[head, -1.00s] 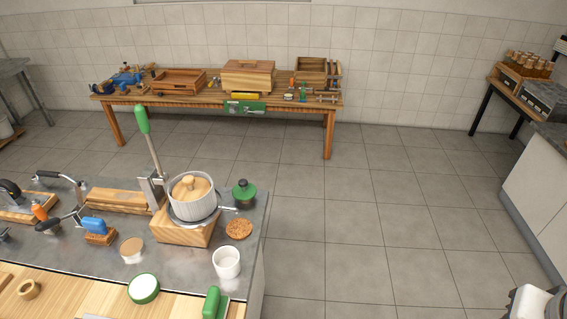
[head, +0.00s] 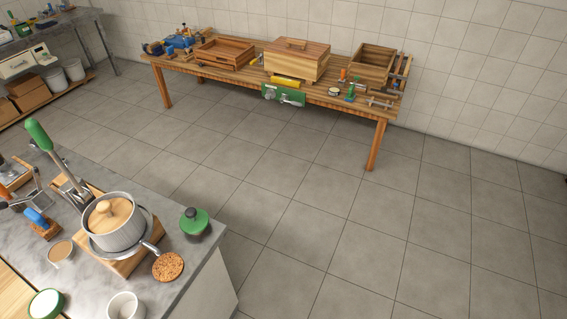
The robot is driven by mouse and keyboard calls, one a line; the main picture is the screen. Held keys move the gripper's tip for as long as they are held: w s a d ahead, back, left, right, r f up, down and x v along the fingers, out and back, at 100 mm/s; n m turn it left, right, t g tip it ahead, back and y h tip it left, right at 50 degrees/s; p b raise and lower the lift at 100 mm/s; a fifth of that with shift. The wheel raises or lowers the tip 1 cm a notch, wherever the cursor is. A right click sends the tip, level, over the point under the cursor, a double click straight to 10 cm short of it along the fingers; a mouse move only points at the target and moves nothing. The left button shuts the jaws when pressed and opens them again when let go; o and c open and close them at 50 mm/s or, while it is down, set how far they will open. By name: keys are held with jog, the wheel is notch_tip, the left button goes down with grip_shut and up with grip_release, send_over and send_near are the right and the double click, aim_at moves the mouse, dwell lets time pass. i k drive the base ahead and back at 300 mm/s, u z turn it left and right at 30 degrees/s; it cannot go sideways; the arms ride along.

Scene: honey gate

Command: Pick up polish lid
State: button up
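I cannot tell for certain which thing is the polish lid. On the near grey counter (head: 185,275), a dark jar with a green top and black knob (head: 194,221) stands near the right edge. A flat round piece with a green rim and pale face (head: 46,303) lies at the bottom left. A small round tan-topped piece (head: 60,251) lies behind it. On the far wooden bench, a small round pale and dark item (head: 334,91) sits near the front edge, too small to make out. My gripper is not in view.
A lidded pot (head: 117,222) on a wooden block, a cork mat (head: 168,266) and a white cup (head: 125,306) crowd the counter. The wooden bench (head: 345,102) holds boxes and tools against the tiled wall. The tiled floor (head: 330,220) between is clear.

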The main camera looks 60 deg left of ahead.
aim_at(194, 221)
jog(key=u, duration=0.25)
jog(key=i, duration=0.1)
jog(key=u, duration=0.95)
jog(key=k, duration=0.1)
jog(key=u, duration=2)
jog(key=i, duration=1)
jog(key=u, duration=0.15)
